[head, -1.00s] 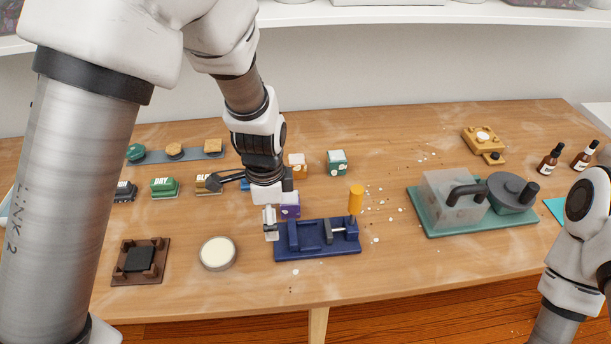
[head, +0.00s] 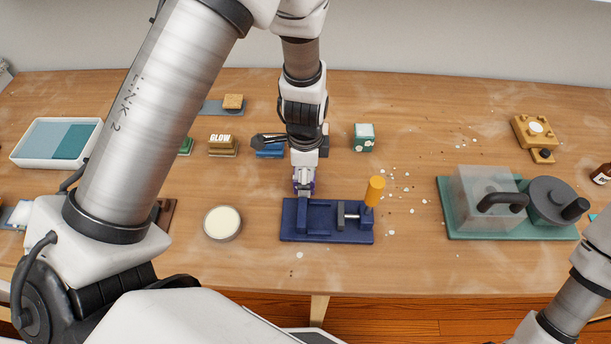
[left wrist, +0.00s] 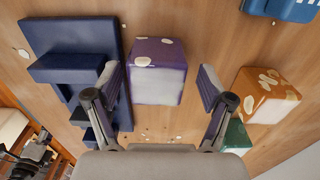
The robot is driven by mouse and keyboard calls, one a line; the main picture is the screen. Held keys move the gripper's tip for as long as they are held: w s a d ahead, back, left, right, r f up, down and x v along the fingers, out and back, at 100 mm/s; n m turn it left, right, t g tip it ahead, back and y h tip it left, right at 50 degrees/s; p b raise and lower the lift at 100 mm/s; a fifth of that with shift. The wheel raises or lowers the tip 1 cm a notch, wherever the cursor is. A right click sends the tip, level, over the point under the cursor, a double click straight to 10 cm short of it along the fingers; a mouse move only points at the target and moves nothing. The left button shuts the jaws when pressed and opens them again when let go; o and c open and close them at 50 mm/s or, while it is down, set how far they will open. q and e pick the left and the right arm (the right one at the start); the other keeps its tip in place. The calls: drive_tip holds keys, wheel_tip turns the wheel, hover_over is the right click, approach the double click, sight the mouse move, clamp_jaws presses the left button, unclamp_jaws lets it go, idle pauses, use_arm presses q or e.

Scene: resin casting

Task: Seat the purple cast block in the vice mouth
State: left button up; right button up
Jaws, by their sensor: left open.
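The purple cast block (left wrist: 158,70), with pale spots, stands on the table just behind the blue vice (head: 325,220). In the head view my left gripper (head: 304,186) is over the block and hides most of it. In the left wrist view the open fingers (left wrist: 160,88) are on either side of the block, with gaps showing on both sides. The vice also shows at the left of the left wrist view (left wrist: 70,66), close to one finger. Its mouth looks empty, and its yellow handle (head: 374,191) stands at its right. My right gripper is out of view.
A green spotted block (head: 364,138) stands behind the vice to the right. An orange spotted block (left wrist: 264,95) is beside the right finger in the left wrist view. A round cream-filled dish (head: 222,222) is left of the vice; a green-based machine (head: 450,229) is right.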

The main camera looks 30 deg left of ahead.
use_arm(q)
drive_tip(key=shift+s+r, duration=0.15)
drive_tip(key=shift+s, duration=0.1)
drive_tip(key=c, duration=1.3)
drive_tip(key=shift+r, duration=0.1)
